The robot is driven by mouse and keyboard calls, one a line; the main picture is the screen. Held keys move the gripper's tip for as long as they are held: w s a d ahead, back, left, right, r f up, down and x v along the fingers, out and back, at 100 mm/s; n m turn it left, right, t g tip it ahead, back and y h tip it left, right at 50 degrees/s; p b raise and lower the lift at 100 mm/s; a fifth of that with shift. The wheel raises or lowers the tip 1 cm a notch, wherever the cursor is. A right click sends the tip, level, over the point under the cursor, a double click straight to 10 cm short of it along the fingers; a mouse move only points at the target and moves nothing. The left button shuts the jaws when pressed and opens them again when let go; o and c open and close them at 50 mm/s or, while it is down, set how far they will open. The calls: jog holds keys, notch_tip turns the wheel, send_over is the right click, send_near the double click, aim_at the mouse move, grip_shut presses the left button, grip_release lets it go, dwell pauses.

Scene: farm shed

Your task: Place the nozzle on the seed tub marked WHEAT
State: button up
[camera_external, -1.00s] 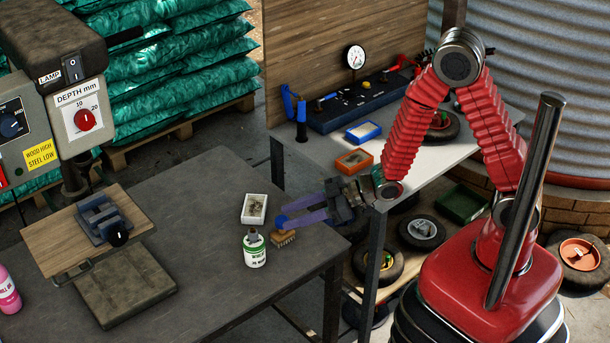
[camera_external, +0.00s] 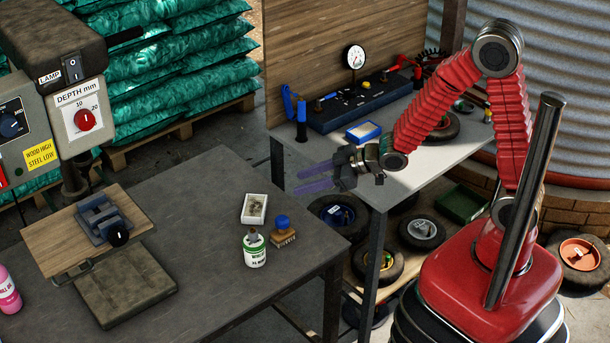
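My gripper (camera_external: 298,182) is open and empty, its two purple fingers pointing left above the gap between the dark bench (camera_external: 200,250) and the light workbench. A brush-like brown block with a blue knob (camera_external: 283,229) stands on the dark bench, below and left of the gripper and apart from it. Beside it is a small white tub with a green label (camera_external: 255,251) and a brown top; its print is too small to read surely. A white tray (camera_external: 255,209) and a blue tray (camera_external: 363,132) hold small contents. No WHEAT marking is legible, and I cannot identify a nozzle.
The drill stand with a vice (camera_external: 104,222) fills the left of the dark bench, with a pink bottle (camera_external: 8,290) at the edge. Wheels lie below.

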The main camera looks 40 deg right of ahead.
jog(key=s+d+r+m+h, duration=0.25)
jog(key=d+r, duration=0.25)
jog(key=d, duration=0.4)
jog(key=s+d+r+m+h, duration=0.1)
jog(key=d+r+m+h, duration=0.3)
jog(key=d, duration=0.5)
jog(key=s+d+r+m+g, duration=0.1)
jog(key=s+d+r+g, duration=0.1)
jog(key=s, duration=0.6)
jog(key=s+d+r+m+g, duration=0.1)
jog(key=s+d+r, duration=0.3)
jog(key=s, duration=0.5)
jog(key=shift+d+r+g+h, duration=0.2)
jog(key=shift+d+g+h, duration=0.25)
jog(key=shift+d, duration=0.6)
